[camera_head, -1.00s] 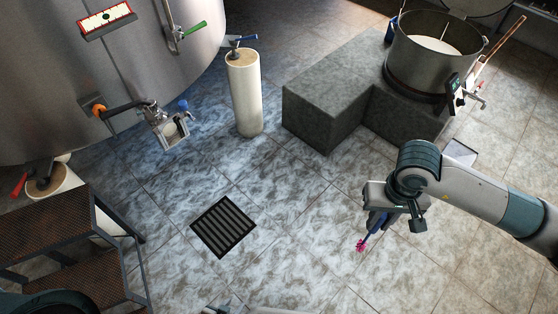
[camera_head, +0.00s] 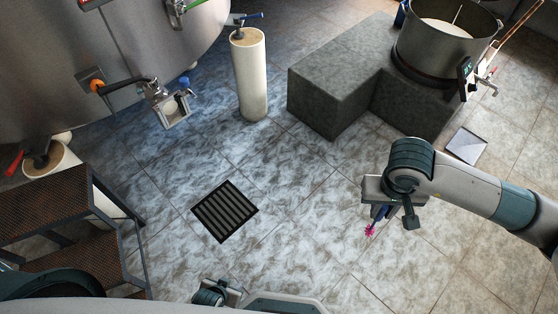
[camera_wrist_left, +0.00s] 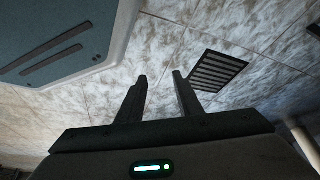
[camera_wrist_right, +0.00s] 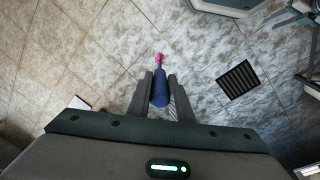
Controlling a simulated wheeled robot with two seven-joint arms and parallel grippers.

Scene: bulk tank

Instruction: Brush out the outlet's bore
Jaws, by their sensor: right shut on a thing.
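A brush with a blue handle (camera_wrist_right: 160,92) and pink bristles (camera_head: 370,230) is in my right gripper (camera_head: 380,207), which is shut on the handle. The bristles point away from the gripper, over bare floor well right of the outlet. My left gripper (camera_wrist_left: 161,76) is open and empty, low at the bottom of the head view (camera_head: 226,292).
A floor drain (camera_head: 225,211) lies in the middle. A cream post (camera_head: 250,78) stands right of the outlet, and metal steps (camera_head: 52,205) at left. A grey block (camera_head: 335,85) and a steel pot (camera_head: 437,50) are at upper right.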

